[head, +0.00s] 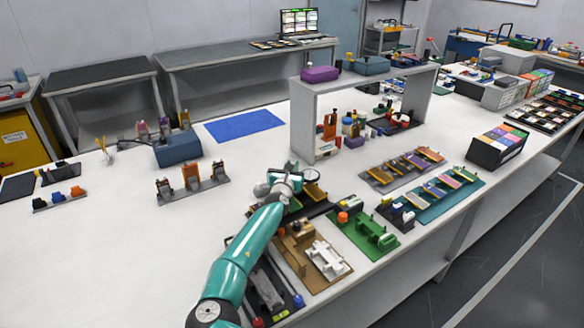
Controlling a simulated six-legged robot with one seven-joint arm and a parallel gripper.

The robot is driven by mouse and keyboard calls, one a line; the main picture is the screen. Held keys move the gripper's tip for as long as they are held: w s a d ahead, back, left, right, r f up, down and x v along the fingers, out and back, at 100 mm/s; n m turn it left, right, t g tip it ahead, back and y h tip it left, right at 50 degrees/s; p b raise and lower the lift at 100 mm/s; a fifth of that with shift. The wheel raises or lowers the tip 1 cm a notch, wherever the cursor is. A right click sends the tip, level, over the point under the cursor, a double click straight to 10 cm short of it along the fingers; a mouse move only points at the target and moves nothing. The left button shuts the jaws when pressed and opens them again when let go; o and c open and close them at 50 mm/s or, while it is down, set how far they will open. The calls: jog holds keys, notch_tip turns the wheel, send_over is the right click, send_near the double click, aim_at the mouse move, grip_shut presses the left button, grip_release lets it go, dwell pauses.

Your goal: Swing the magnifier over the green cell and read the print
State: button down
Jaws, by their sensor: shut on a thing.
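My teal arm reaches over the white bench, and my gripper (301,181) is at its far end, near the middle of the bench. Its fingers are small here and partly hidden by my wrist. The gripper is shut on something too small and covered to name. I cannot pick out the magnifier for certain. I cannot tell which thing is the green cell. A green fixture board (365,236) with green blocks lies right of and nearer than my gripper. A dark tray with a small yellowish piece (315,191) is close beside the gripper. No print is readable.
A tan fixture (294,258) with a white part lies beside my forearm. A teal board (438,195) with several flat pieces lies to the right. A white shelf (302,118) stands behind my gripper. A clamp rack (192,184) stands left.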

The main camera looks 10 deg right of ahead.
jog(key=shift+s+d+f, duration=0.1)
jog(key=shift+d+f, duration=0.05)
jog(key=shift+d, duration=0.25)
jog(key=c, duration=1.4)
grip_release()
jog(key=shift+a, duration=0.25)
jog(key=shift+r, duration=0.35)
notch_tip(320, 180, up, 2)
jog(key=shift+r, duration=0.2)
jog(key=s+r, duration=0.3)
jog(key=s, duration=0.1)
jog(key=s+r, duration=0.3)
jog(key=s, duration=0.2)
jog(key=s+d+r, duration=0.1)
jog(key=s+r, duration=0.3)
jog(key=s, duration=0.1)
jog(key=shift+c, duration=0.2)
